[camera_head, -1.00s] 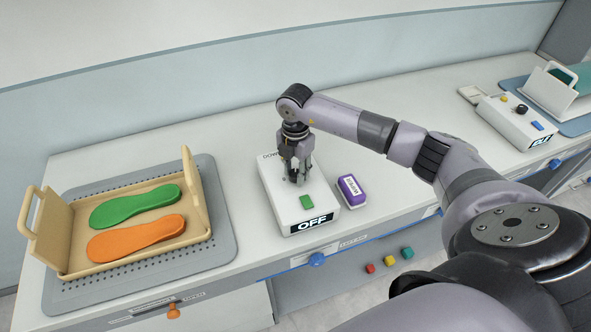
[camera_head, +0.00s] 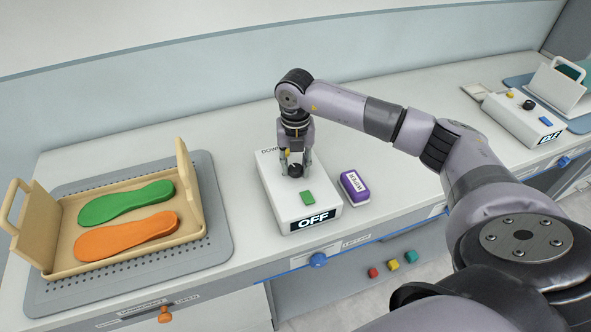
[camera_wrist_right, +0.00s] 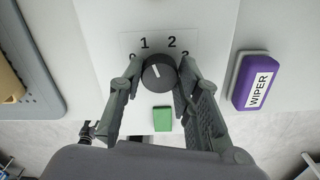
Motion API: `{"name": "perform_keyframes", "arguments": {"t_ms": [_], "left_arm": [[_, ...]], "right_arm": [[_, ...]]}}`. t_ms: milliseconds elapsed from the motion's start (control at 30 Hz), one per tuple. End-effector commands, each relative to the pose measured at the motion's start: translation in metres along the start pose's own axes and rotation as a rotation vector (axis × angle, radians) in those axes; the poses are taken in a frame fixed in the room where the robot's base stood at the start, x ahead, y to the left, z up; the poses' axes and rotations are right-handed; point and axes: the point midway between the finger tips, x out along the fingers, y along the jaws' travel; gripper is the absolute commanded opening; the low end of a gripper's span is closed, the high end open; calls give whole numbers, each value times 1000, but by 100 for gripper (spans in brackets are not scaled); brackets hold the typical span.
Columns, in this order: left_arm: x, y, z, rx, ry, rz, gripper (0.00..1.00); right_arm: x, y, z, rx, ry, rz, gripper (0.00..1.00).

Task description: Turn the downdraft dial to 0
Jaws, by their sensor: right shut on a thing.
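The downdraft box (camera_head: 278,190) is white, with a green button (camera_head: 307,198) and a display reading OFF (camera_head: 314,219). Its black round dial (camera_head: 295,170) also shows in the right wrist view (camera_wrist_right: 159,75), below the printed 1 and 2. The 0 at the left is partly hidden by a finger. A white mark on the dial lies left of its centre; I cannot tell exactly which number it meets. My right gripper (camera_head: 295,165) points down, with its fingers on either side of the dial, shut on it. My left gripper is not in view.
A purple wiper (camera_head: 354,188) lies just right of the box. A tan tray (camera_head: 60,275) with a green and an orange insole stands on a grey mat at the left. Another box (camera_head: 520,119) with controls is at the far right. Bare bench lies behind the wiper.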

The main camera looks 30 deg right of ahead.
Motion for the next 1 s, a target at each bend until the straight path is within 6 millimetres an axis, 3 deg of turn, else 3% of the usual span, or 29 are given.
{"name": "perform_keyframes", "arguments": {"t_ms": [500, 1000], "left_arm": [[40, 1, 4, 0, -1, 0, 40], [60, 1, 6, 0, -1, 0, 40]], "right_arm": [[2, 1, 1, -487, -5, 1, 3], [0, 0, 1, -817, -4, 0, 3]]}}
